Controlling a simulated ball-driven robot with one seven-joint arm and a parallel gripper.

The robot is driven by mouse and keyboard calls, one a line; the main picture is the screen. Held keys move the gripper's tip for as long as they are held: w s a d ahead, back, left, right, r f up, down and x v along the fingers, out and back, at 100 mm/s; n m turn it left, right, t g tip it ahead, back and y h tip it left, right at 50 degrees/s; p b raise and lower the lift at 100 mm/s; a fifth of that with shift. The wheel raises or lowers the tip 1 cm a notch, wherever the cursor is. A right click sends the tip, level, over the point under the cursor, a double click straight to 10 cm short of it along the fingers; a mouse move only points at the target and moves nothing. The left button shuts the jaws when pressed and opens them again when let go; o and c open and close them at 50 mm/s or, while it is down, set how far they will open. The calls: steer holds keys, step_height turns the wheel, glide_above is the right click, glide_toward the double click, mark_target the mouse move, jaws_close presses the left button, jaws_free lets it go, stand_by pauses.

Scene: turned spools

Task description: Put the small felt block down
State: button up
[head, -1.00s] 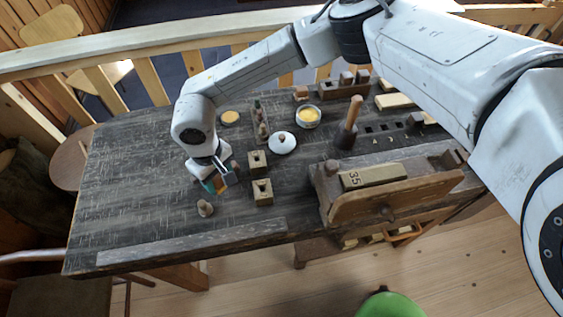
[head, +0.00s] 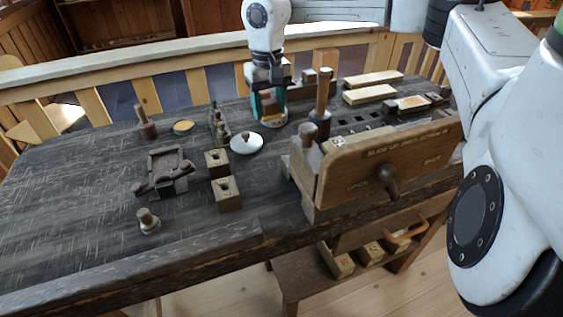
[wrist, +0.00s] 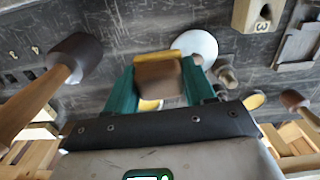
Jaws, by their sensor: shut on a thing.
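The small felt block (wrist: 158,78) is brown with a mustard-yellow edge. In the wrist view it sits between the two teal fingers of my gripper (wrist: 158,88), which is shut on it. In the head view my gripper (head: 268,108) is at the back of the dark bench, fingers down, close to the bowl of yellow stuff (head: 273,122).
Two numbered blocks (head: 227,193) and a dark clamp (head: 165,170) are at left.

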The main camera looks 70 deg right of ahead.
mark_target(282, 145)
steer(key=shift+m, duration=0.3)
steer(key=f, duration=0.3)
steer(key=s+d+f+b, duration=0.1)
steer(key=f, duration=0.2)
steer(key=s+d+f, duration=0.1)
steer(key=f, duration=0.2)
steer(key=shift+s+f, duration=0.25)
steer(key=shift+f, duration=0.15)
steer(key=shift+f+b, duration=0.15)
steer(key=shift+b, duration=0.2)
steer(key=o, duration=1.4)
step_height(282, 145, up, 12)
steer(key=shift+r+p, duration=0.15)
steer(key=shift+p, duration=0.35)
